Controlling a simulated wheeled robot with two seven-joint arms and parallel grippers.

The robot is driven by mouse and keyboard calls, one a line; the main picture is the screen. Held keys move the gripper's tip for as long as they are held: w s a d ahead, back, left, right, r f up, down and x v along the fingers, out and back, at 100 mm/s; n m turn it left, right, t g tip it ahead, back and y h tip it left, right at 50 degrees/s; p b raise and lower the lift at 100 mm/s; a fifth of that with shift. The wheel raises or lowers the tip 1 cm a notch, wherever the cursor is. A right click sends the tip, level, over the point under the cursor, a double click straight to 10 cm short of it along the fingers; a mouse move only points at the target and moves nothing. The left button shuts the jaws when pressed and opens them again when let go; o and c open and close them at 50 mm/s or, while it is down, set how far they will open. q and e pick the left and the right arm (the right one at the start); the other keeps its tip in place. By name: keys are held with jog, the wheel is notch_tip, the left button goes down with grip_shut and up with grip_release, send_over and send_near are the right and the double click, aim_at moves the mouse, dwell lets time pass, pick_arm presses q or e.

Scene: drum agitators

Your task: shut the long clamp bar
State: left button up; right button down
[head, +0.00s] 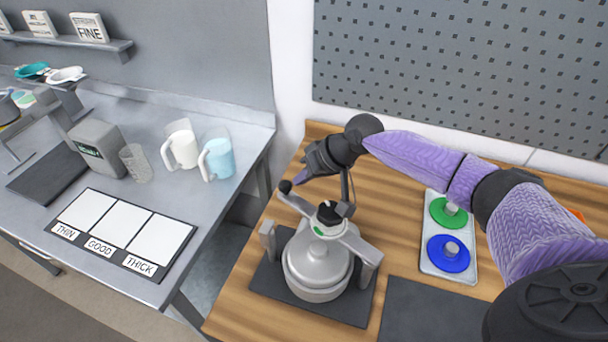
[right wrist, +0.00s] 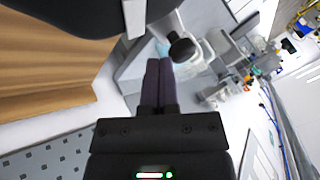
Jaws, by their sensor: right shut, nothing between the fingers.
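The long clamp bar (head: 350,238) is grey and runs from the right post (head: 369,262) over the lid of a grey metal pot (head: 318,265). Its free end carries a black ball (head: 285,187), which stands apart from the left post (head: 267,240) in the picture. My right gripper (head: 303,180) is shut and empty, its purple fingers close to the ball. In the right wrist view, the shut fingers (right wrist: 160,68) lie beside the black ball (right wrist: 182,47); I cannot tell whether they touch. My left gripper is not in view.
The pot stands on a dark mat (head: 268,277) on a wooden bench. A tray (head: 437,271) with green and blue discs lies to its right. A metal table at left holds cups and a labelled board (head: 122,235). A perforated panel (head: 450,70) stands behind.

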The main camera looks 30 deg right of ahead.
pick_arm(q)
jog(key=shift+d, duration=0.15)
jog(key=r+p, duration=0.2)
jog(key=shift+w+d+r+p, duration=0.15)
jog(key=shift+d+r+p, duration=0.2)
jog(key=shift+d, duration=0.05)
pick_arm(e)
jog(key=s+a+n+g+y, duration=0.1)
jog(key=s+a+n+g, duration=0.1)
jog(key=a, duration=0.5)
jog(key=s+n, duration=0.1)
jog(key=n, duration=0.1)
jog(key=shift+a+n+g+y, duration=0.15)
jog(key=shift+n+g+y, duration=0.15)
jog(key=shift+n, duration=0.1)
pick_arm(q)
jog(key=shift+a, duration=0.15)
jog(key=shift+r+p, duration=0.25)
jog(key=shift+p, duration=0.05)
pick_arm(e)
notch_tip(320, 180, up, 8)
send_over(309, 213)
